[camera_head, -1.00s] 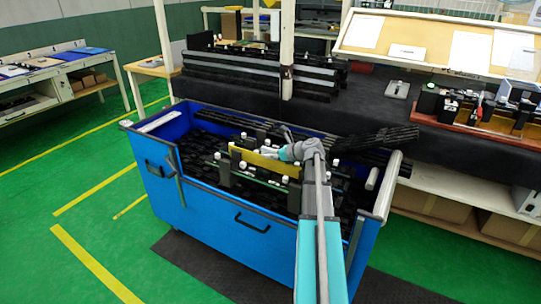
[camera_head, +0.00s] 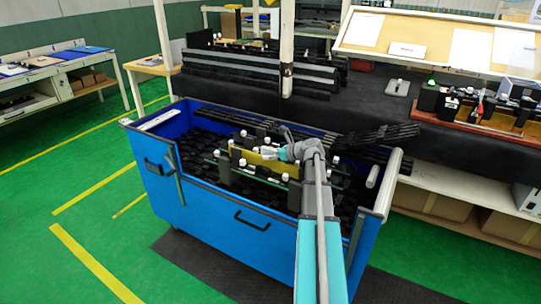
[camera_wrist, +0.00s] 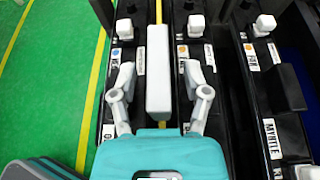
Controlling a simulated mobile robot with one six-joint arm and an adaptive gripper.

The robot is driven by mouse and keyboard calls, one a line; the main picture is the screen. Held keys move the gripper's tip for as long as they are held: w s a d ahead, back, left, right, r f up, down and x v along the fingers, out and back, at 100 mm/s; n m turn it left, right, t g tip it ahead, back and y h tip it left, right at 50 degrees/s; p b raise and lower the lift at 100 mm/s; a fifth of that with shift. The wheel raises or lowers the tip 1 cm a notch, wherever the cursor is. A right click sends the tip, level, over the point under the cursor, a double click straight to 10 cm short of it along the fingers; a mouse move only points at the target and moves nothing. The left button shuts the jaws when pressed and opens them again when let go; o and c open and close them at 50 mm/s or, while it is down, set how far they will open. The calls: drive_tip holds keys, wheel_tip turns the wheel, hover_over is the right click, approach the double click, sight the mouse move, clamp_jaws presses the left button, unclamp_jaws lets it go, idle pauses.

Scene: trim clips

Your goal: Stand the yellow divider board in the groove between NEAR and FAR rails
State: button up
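The yellow divider board (camera_head: 264,161) stands on edge among the black rails in the blue bin. The wrist view shows its thin yellow top edge (camera_wrist: 158,12), with a white grip block (camera_wrist: 158,85) on it. The board runs between the left black rail (camera_wrist: 122,60) and the middle black rail (camera_wrist: 192,50). A third rail (camera_wrist: 262,70) is farther right. In the head view my gripper (camera_head: 286,153) is at the board. The board's lower edge is hidden.
The blue bin (camera_head: 225,215) has raised walls around the rails. Dark bars (camera_head: 375,137) lie across its back right. A black bench (camera_head: 390,108) stands behind, with a red-brown tray (camera_head: 470,120) at right. Green floor is clear at left.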

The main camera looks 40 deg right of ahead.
drive_tip(key=shift+r, duration=0.15)
wheel_tip(320, 180, up, 12)
drive_tip(key=p, duration=1.2)
drive_tip(key=shift+r+p, duration=0.2)
drive_tip(key=shift+p, duration=0.15)
idle(1.1)
drive_tip(key=s+a+f+n+g+p, duration=0.1)
drive_tip(key=a+n+g+p, duration=0.25)
drive_tip(key=a+n, duration=0.65)
drive_tip(key=s+a+f+n+g+p, duration=0.15)
drive_tip(key=a+n+g, duration=0.3)
drive_tip(key=a, duration=1.05)
drive_tip(key=s+a+r+n+g+h+p, duration=0.1)
drive_tip(key=s+a+n+g+h+p, duration=0.3)
drive_tip(key=s+a+n, duration=0.9)
drive_tip(key=shift+s+a+r+n+h+p, duration=0.4)
drive_tip(key=shift+a+n+p, duration=0.35)
drive_tip(key=shift+a+n, duration=1.3)
